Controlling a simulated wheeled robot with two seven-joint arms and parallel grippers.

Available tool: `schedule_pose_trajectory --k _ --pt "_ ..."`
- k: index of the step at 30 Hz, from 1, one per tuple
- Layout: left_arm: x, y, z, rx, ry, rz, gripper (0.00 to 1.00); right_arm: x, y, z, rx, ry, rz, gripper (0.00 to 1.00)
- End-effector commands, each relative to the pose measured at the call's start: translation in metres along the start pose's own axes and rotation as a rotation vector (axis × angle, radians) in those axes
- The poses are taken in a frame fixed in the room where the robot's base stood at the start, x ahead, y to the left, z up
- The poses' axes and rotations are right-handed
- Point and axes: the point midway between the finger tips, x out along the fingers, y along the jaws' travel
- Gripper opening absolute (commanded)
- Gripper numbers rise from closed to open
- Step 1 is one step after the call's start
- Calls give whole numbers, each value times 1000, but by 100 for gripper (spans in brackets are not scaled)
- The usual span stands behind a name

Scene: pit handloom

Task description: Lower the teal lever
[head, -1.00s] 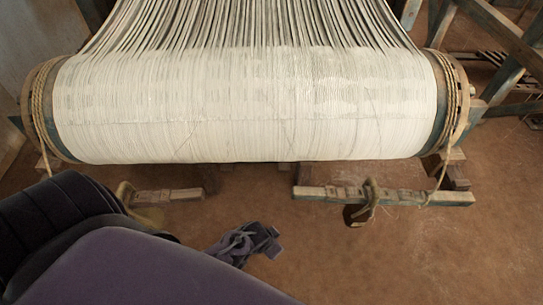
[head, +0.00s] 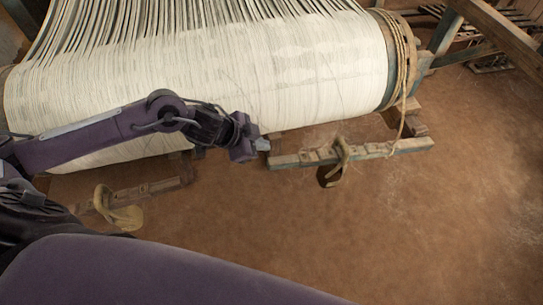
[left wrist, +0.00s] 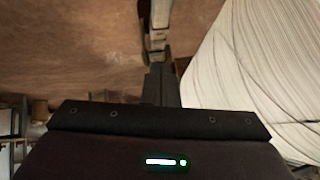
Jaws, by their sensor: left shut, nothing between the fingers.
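The teal lever (head: 385,149) is a worn wooden bar with faded teal paint, low in front of the loom on the right side in the head view. A rope loop hangs around its middle, and a cord comes down to its right part. My left gripper (head: 262,145) is shut and empty, right by the lever's left end; I cannot tell whether it touches. In the left wrist view the closed fingers (left wrist: 160,86) point at a wooden bar (left wrist: 157,38), which seems to be the lever. My right gripper is out of view.
The cloth roller (head: 290,75), wound with pale cloth, stands just behind the lever. A second wooden bar (head: 150,190) with a rope loop lies low at the left. Loom beams (head: 490,30) stand at the back right. The earthen floor (head: 430,240) in front is clear.

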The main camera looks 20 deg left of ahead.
Motion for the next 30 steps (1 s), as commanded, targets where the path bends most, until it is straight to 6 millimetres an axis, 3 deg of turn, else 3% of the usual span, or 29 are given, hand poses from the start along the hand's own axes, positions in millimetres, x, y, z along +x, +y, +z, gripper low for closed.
schedule_pose_trajectory --k 3,8,22,30 --pt "-13 -5 11 -4 -34 20 0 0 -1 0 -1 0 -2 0" --pt "-4 -4 14 -12 -40 29 0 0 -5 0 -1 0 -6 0" --pt "89 -2 17 -10 -39 27 0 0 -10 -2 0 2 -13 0" --pt "110 -2 44 -10 -42 26 0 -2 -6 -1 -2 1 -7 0"
